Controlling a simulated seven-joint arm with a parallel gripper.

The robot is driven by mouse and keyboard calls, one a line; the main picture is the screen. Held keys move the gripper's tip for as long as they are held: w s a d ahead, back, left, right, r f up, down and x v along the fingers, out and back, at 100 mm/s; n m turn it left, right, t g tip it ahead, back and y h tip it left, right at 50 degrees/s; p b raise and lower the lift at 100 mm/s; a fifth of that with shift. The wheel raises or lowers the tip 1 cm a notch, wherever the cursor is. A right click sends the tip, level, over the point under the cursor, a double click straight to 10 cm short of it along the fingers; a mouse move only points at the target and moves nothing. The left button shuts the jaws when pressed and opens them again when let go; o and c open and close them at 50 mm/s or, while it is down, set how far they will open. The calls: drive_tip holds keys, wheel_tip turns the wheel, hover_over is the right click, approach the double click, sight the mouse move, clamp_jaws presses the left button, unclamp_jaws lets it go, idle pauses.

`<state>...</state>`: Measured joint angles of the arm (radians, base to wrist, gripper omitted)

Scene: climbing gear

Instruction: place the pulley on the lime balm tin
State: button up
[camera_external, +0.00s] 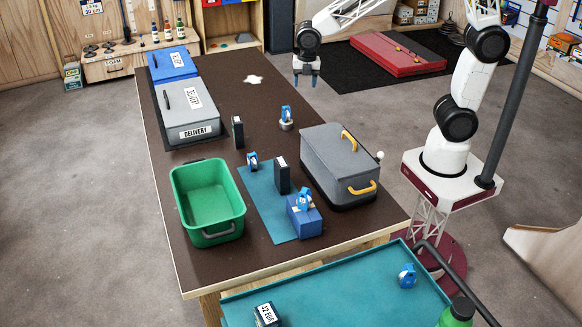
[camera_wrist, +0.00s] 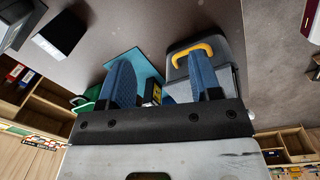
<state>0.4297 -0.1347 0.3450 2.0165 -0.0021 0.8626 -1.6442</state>
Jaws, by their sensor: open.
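My gripper (camera_external: 306,80) hangs above the far right part of the brown table, open, with nothing between its fingers. In the wrist view its two blue fingers (camera_wrist: 160,72) stand apart. Several small blue-and-white pieces look like pulleys: one (camera_external: 286,112) on a small round pale base near the table's middle, one (camera_external: 252,160) by the teal mat, one (camera_external: 304,198) on a blue box, and one (camera_external: 407,275) on the front teal table. I cannot tell which is the task's pulley. No lime tin can be made out; the round base (camera_external: 286,126) shows no clear lime colour.
A grey lidded box with yellow handles (camera_external: 345,160) stands at the right edge. A green bin (camera_external: 207,203) is at the left front, grey and blue cases (camera_external: 187,112) behind it. Dark upright boxes (camera_external: 282,175) stand near the teal mat (camera_external: 262,198). The far table is mostly clear.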

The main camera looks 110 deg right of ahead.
drive_tip(key=s+a+r+m+t, duration=0.1)
drive_tip(key=s+a+r+m, duration=0.2)
drive_tip(key=s+a, duration=0.3)
drive_tip(key=s+a+r+m, duration=0.3)
drive_tip(key=s+a+r, duration=0.1)
drive_tip(key=a, duration=0.4)
drive_tip(key=s+a+m+t, duration=0.1)
drive_tip(key=s+a+m, duration=0.7)
drive_tip(key=s+a, duration=0.3)
drive_tip(key=s+r, duration=0.1)
drive_tip(key=s, duration=0.3)
drive_tip(key=shift+s, duration=0.3)
drive_tip(key=shift+o, duration=0.2)
drive_tip(key=o, duration=0.7)
drive_tip(key=shift+o, duration=0.2)
